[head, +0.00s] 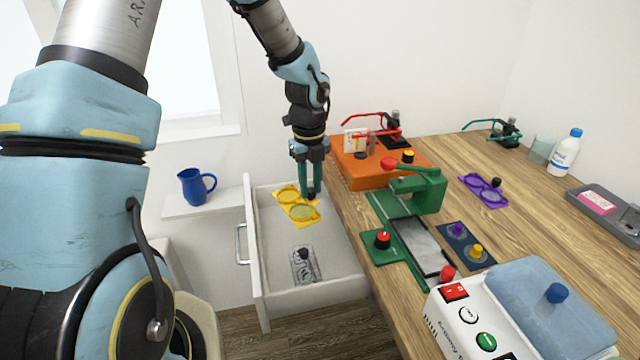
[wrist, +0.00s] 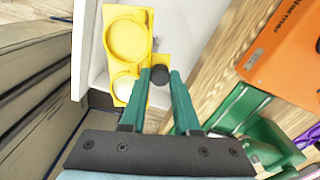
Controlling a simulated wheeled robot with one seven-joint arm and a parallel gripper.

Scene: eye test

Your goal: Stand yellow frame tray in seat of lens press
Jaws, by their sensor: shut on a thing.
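The yellow frame tray (head: 297,205) has two round rings and shows within the outline of the open drawer; it also shows in the wrist view (wrist: 128,38). My gripper (head: 309,192) is shut on its dark knob, which shows between the green fingertips in the wrist view (wrist: 158,75). I cannot tell whether the tray touches the drawer floor. The green lens press (head: 418,192) stands on the wooden bench to the right, with a red-knobbed lever and a grey metal bed before it. My gripper is left of the press and lower.
The white drawer (head: 330,283) also holds a clear tray (head: 303,265). An orange machine (head: 365,172) stands behind the press. A purple tray (head: 484,190), a dark blue tray (head: 466,245) and a white machine (head: 470,325) are on the bench. A blue jug (head: 195,187) stands on the sill.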

